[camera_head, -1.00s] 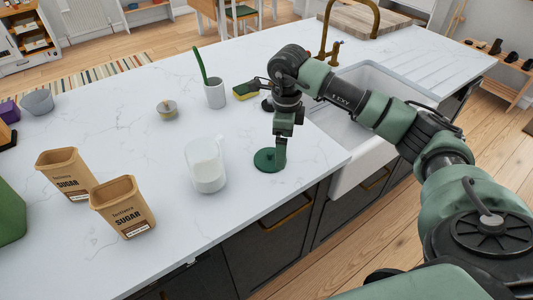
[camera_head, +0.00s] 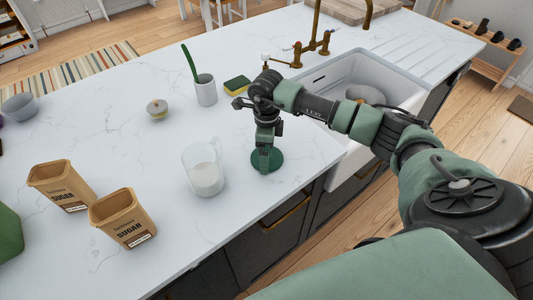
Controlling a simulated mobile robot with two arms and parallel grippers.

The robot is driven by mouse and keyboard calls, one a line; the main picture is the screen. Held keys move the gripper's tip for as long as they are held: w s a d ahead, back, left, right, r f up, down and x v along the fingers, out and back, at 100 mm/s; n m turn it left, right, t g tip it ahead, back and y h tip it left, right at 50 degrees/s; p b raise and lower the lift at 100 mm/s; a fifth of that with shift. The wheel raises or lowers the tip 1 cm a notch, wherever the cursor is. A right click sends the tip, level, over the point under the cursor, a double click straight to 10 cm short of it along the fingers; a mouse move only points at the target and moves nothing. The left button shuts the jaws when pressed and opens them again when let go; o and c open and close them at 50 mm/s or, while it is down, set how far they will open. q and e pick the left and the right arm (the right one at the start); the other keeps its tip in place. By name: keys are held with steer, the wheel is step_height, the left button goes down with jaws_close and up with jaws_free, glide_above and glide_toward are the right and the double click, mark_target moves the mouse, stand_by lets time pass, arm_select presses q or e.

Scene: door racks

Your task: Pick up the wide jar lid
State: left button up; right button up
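A round dark green lid (camera_head: 277,164) lies flat on the white marble worktop, near its front edge and left of the sink. I take it for the wide jar lid. My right gripper (camera_head: 266,162) points straight down over the lid, its fingers at or just above the lid's top. The fingers hide part of the lid. Their gap cannot be made out, so I cannot tell whether they grip it. My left gripper is not in view.
A glass jug (camera_head: 206,177) of white contents stands just left of the lid. Two sugar boxes (camera_head: 123,219) stand further left. A white cup (camera_head: 205,92), a sponge (camera_head: 237,84) and a small lidded pot (camera_head: 157,109) are behind. The sink (camera_head: 390,76) lies right.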

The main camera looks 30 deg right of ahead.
steer(key=shift+f, duration=0.1)
steer(key=shift+s, duration=0.1)
steer(key=shift+c, duration=0.7)
steer(key=c, duration=1)
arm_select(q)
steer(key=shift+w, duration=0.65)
arm_select(e)
steer(key=shift+c, duration=0.3)
steer(key=shift+r, duration=0.5)
step_height(320, 180, up, 18)
steer(key=b, duration=0.5)
steer(key=w+a+r+n+p, duration=0.2)
steer(key=a+n, duration=0.4)
steer(key=a, duration=1.3)
arm_select(q)
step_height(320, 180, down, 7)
steer(key=b, duration=0.4)
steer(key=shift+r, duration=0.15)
arm_select(e)
steer(key=shift+s+f, duration=0.1)
steer(key=shift+f, duration=3.35)
